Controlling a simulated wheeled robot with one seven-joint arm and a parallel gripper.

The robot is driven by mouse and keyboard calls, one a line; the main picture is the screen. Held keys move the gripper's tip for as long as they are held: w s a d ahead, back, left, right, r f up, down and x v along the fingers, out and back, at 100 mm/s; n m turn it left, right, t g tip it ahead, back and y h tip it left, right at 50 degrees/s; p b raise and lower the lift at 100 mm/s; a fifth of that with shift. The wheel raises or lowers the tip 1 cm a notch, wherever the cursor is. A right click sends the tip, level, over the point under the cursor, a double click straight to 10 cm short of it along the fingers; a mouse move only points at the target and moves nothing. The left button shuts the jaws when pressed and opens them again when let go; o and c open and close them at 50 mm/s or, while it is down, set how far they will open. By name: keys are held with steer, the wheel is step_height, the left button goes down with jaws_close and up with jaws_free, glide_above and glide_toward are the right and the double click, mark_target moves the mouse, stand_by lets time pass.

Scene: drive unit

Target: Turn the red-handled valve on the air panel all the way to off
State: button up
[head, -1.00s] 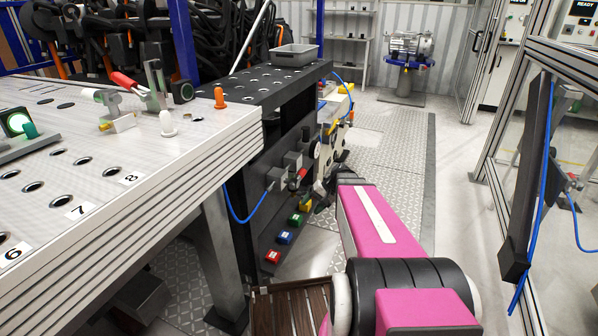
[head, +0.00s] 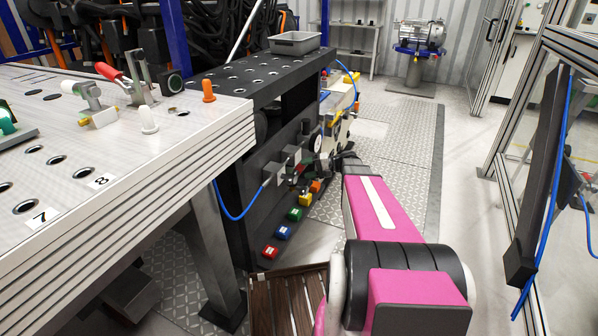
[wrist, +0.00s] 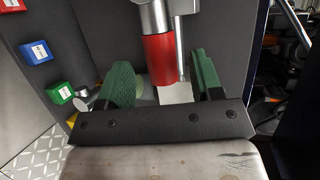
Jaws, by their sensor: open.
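In the wrist view, the valve's red handle (wrist: 158,60) hangs from a silver metal part at the top of the picture. A thin metal rod runs along its right side. My gripper (wrist: 161,72) is open, with one green finger to the left of the handle and the other to the right. Gaps show on both sides of the handle. In the head view, the dark air panel (head: 252,215) stands beyond the white table, with grey fittings on its face. My gripper is hidden among the fittings and my wrist there, and the handle is too small to make out clearly.
Red (head: 270,252), blue (head: 283,232) and green (head: 295,214) blocks sit low along the panel. A blue hose (head: 232,213) loops from a fitting. The white table (head: 150,185) stands left, and a framed glass partition (head: 537,200) right. The patterned floor (head: 400,165) between is clear.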

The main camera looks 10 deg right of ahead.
mark_target(302, 170)
steer(key=shift+x, duration=1.95)
steer(key=shift+c, duration=0.3)
jaws_close()
